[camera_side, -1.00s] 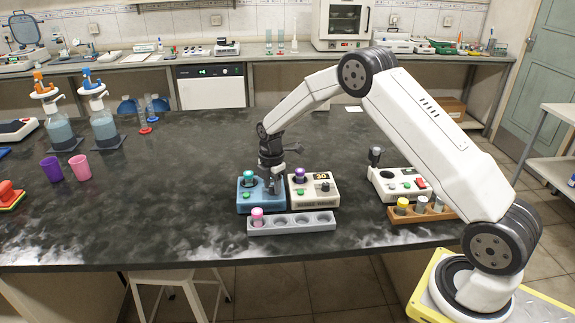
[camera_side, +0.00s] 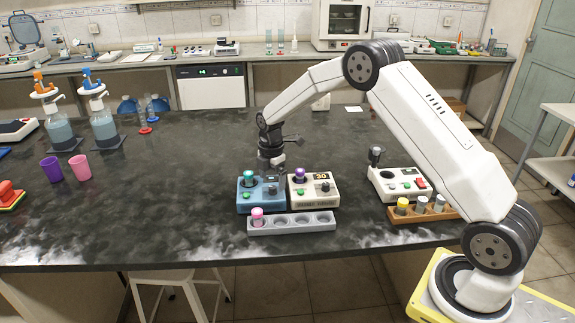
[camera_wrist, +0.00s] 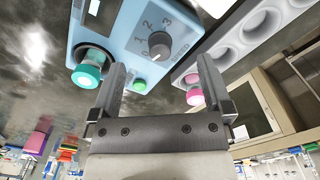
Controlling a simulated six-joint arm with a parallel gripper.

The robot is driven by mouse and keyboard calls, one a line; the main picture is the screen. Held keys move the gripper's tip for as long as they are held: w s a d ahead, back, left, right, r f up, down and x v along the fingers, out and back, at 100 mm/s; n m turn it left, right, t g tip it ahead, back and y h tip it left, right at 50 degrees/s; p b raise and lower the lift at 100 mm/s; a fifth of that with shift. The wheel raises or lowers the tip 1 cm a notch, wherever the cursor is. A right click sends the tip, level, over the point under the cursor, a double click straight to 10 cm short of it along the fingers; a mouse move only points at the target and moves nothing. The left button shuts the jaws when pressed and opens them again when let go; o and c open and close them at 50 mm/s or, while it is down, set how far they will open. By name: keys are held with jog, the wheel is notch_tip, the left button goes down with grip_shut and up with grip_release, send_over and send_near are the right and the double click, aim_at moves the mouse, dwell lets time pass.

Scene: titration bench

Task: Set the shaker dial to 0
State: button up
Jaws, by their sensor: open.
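The blue shaker (camera_side: 249,206) stands on the dark bench, with a teal-capped vial (camera_side: 249,177) at its left. In the wrist view the shaker (camera_wrist: 112,28) shows a dark round dial (camera_wrist: 158,45) with numbers around one side, including 1, 2 and 3. A light pointer mark is on the dial's lower edge, seemingly near the 0 end; the exact setting is hard to tell. My gripper (camera_wrist: 161,72) is open and empty, its two fingers apart, above the shaker. In the side view my gripper (camera_side: 270,168) hangs just over the dial.
A cream device (camera_side: 318,195) showing 30, with a purple-capped vial, stands right beside the shaker. A grey rack (camera_side: 290,226) with a pink-capped vial (camera_side: 257,214) lies in front. A white device (camera_side: 398,183) and brown rack stand further right. The bench at left centre is clear.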

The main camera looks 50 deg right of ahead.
aim_at(273, 189)
jog(key=shift+r, duration=2.2)
jog(key=shift+s+a+r+m, duration=0.1)
jog(key=shift+s+a+m, duration=0.15)
jog(key=shift+m, duration=0.05)
jog(key=s+a+r+m+t, duration=0.1)
jog(key=s+a+m, duration=0.3)
jog(key=s+m, duration=0.4)
jog(key=s+a+r+m+t, duration=0.1)
jog(key=s+a+m, duration=0.4)
jog(key=s, duration=1.1)
jog(key=m, duration=0.3)
jog(key=shift+s+a+r+t, duration=0.15)
jog(key=shift+s+a+t, duration=0.15)
jog(key=shift+s, duration=0.1)
